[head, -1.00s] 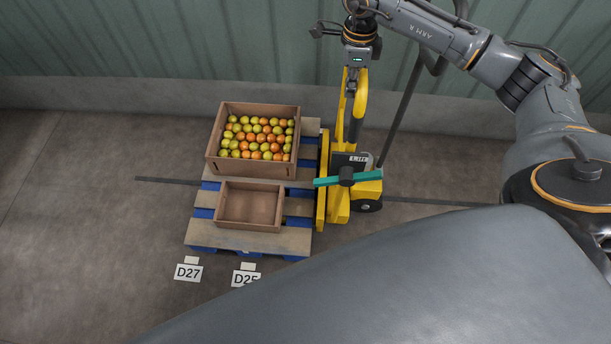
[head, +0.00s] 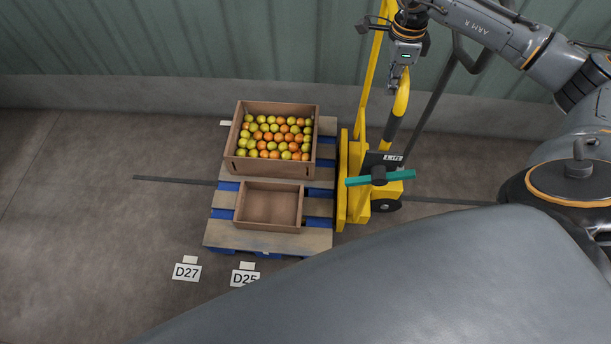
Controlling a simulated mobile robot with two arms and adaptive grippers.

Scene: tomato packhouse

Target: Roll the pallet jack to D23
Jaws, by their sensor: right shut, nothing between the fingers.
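The yellow pallet jack (head: 355,205) stands right of centre in the head view, with a teal bar (head: 400,179) across its front. Its forks are hidden beneath a pallet (head: 270,239) of pale boards and blue blocks. My right gripper (head: 393,88) is shut and empty, beside the top of the jack's yellow and black handle (head: 402,95); I cannot tell whether they touch. Floor signs D27 (head: 187,271) and D25 (head: 244,279) lie in front of the pallet; D25 is partly covered by my body. No D23 sign is visible. My left gripper is out of view.
A green corrugated wall (head: 180,40) with a concrete base runs behind. A dark line crosses the floor. The floor at left is clear.

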